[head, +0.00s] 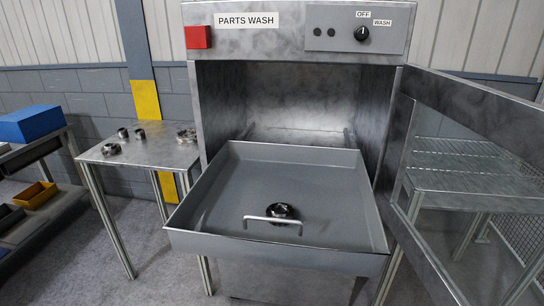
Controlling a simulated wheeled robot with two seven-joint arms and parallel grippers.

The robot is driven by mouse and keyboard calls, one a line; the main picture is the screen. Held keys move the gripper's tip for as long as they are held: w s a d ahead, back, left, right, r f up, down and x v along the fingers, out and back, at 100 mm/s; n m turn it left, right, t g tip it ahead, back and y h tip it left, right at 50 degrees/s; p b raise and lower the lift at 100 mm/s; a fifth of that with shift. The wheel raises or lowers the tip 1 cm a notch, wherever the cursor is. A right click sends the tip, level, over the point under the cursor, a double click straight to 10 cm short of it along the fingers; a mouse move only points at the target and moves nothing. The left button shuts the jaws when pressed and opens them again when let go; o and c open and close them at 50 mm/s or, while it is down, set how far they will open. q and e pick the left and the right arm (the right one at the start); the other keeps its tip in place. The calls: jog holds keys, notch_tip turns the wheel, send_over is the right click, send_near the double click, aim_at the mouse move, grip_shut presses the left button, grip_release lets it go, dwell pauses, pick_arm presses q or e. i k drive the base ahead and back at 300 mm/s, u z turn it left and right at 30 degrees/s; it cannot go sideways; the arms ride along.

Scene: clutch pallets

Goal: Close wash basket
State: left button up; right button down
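The wash basket (330,165), a shallow grey tray, is pulled out from the open front of the metal parts wash cabinet (325,25). A curved metal handle (272,219) stands at its front wall. A dark metal ring part (283,211) lies in the basket just behind the handle. The cabinet's glass door (468,160) is swung open to the right. Neither of my grippers shows in the head view.
A metal table (152,153) on the left holds several small metal parts. A shelf rack at far left holds a blue bin (30,123) and a yellow bin (35,195). The open door fills the right side. Some floor is free at front left.

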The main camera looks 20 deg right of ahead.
aim_at(337, 227)
jog(key=u, duration=0.3)
jog(key=i, duration=1.05)
jog(key=z, duration=0.15)
